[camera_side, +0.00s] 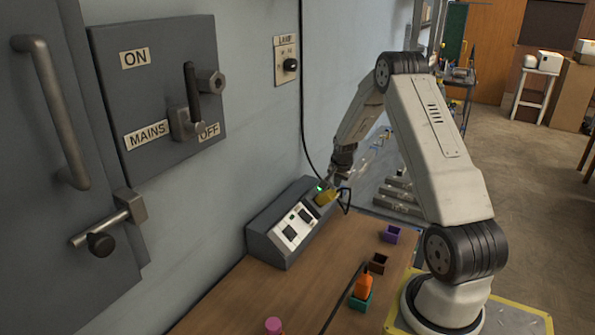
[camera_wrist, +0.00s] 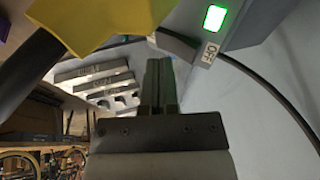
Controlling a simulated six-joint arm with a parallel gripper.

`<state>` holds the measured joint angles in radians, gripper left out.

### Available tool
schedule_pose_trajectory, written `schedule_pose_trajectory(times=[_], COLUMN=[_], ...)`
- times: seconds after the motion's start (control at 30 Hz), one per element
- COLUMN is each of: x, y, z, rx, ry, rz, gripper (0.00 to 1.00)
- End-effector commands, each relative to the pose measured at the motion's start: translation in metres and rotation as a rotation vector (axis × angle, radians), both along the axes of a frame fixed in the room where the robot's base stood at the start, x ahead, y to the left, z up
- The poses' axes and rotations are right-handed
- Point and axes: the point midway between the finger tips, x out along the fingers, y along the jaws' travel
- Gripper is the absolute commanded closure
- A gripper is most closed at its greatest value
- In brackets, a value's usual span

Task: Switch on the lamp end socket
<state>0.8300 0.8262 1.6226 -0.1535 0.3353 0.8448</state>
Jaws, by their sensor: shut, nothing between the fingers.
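A grey sloped socket box (camera_side: 268,240) stands on the bench against the wall. A yellow plug (camera_side: 326,197) with a black cord sits at its far end; the yellow plug (camera_wrist: 100,22) also fills the upper left of the wrist view. A lit green light (camera_side: 320,188) shows beside the plug. A second socket (camera_side: 298,228) on the near part has no plug. My gripper (camera_wrist: 160,78) is shut and empty, close to the plug and light; its tips are hard to see in the side view.
A LAMP switch plate (camera_side: 286,60) and a MAINS lever box (camera_side: 160,90) are on the wall. A black cable hangs down the wall. Purple (camera_side: 391,233), brown (camera_side: 378,263) and teal (camera_side: 360,300) holders stand on the bench, an orange-handled tool (camera_side: 364,284) in the teal one.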

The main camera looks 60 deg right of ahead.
Motion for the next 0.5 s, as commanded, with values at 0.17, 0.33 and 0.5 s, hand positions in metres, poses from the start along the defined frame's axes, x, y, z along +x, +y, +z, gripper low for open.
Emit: schedule_pose_trajectory(times=[0.17, 0.33, 0.5], x=[-0.007, -0.019, -0.032], y=[-0.001, -0.001, 0.002], z=[0.007, 0.018, 0.034], rx=[-0.001, -0.001, -0.002], ry=[-0.002, -0.002, -0.002], rz=[-0.002, -0.003, -0.002], gripper=[1.0, 1.0, 1.0])
